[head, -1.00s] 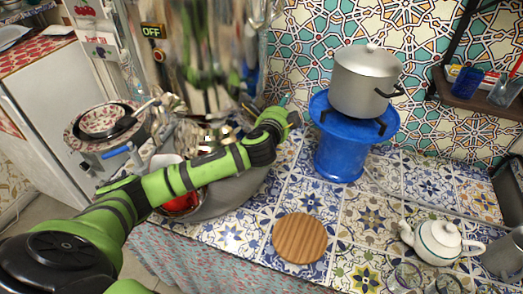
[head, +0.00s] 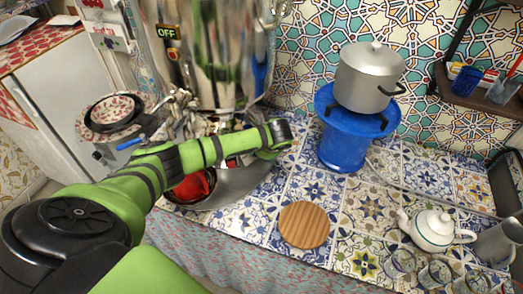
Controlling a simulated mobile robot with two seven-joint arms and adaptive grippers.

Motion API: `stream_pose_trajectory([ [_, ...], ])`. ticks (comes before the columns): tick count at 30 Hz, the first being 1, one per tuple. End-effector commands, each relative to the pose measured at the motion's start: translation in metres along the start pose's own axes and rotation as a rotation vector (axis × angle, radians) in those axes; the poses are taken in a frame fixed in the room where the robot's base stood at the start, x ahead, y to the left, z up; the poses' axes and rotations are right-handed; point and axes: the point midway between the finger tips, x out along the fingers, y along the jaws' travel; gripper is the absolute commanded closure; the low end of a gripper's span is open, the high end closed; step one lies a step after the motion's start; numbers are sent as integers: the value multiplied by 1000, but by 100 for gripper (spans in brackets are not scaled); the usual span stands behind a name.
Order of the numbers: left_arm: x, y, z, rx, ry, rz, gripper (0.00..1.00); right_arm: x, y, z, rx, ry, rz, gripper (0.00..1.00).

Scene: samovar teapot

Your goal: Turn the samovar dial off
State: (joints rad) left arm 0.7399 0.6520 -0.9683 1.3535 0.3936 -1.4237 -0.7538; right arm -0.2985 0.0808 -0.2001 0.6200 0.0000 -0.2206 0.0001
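The shiny metal samovar (head: 212,60) stands at the back, top centre, its top cut off by the frame edge. A lit sign (head: 167,31) reading OFF is beside its left side, with a small orange-red round part (head: 173,54) below it. I cannot tell whether that part is the dial, or how any dial is turned. My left arm crosses from the lower left in front of the samovar's lower area. Its dark far end (head: 276,134) is at the lower right of the samovar; no fingers can be made out there. My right gripper is not in view.
A silver pot (head: 370,76) sits on a blue stand (head: 345,142) to the right. A round wooden board (head: 304,225) lies on the tiled counter, with a white teapot (head: 433,230) and cups at the right.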

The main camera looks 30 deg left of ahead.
Motion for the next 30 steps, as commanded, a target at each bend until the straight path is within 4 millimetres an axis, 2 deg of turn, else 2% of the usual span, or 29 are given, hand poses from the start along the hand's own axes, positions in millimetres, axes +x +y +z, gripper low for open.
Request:
stream_pose_trajectory([
  [5, 12, 0, 0, 0, -1, -1, 52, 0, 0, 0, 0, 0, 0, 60],
  [13, 14, -1, 0, 0, 0, -3, 52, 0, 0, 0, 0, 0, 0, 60],
  [14, 14, -1, 0, 0, 0, -3, 60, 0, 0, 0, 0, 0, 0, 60],
  [15, 14, -1, 0, 0, 0, -3, 76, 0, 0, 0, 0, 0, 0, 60],
  [17, 14, -1, 0, 0, 0, -3, 97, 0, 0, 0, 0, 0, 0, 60],
  [30, 13, 0, 0, -49, 1, -25, 97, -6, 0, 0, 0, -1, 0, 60],
])
